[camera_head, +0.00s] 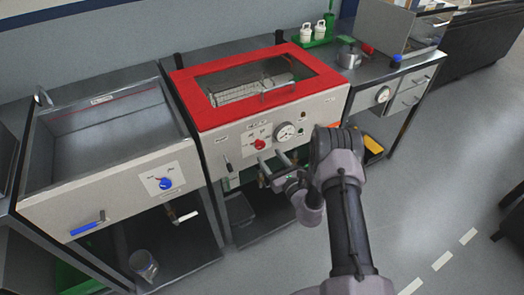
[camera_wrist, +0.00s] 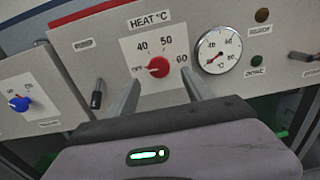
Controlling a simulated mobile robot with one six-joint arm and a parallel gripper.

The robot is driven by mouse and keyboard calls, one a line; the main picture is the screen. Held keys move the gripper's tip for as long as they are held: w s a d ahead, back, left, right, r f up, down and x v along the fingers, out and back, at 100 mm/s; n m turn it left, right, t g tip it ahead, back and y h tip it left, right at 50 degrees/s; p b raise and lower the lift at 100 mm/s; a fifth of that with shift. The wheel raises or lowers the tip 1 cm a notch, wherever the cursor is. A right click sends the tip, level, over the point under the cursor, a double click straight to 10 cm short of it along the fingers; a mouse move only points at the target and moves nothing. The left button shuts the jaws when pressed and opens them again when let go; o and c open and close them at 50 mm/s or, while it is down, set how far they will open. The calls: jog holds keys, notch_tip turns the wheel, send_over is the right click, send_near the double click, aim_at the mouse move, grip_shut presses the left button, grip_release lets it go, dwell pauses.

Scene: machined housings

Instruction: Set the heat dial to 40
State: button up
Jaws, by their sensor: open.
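The heat dial (camera_wrist: 158,67) is a red round knob on a white plate under the label HEAT °C. The plate reads OFF, 40, 50 and 60 around the knob. A pale mark on the knob points left, toward OFF. The dial also shows in the head view (camera_head: 260,144) on the front of the red-lidded machine (camera_head: 188,98). My gripper (camera_wrist: 160,77) is open, its two fingers pointing at the panel, one to each side of the knob's lower part. I see no contact. In the head view my gripper (camera_head: 271,158) is just below and right of the dial.
A round gauge (camera_wrist: 218,50) sits right of the dial, with a brown button (camera_wrist: 262,15) beyond it. A black lever (camera_wrist: 97,95) is to the left. A blue knob (camera_head: 165,183) is on the sink unit (camera_head: 100,185).

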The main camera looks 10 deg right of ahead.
aim_at(261, 146)
jog(key=b+x, duration=0.1)
jog(key=x, duration=0.5)
jog(key=shift+w+a, duration=0.1)
jog(key=shift+w, duration=0.05)
grip_shut()
jog(key=shift+m, duration=0.3)
jog(key=m, duration=1.1)
dwell(0.5)
grip_release()
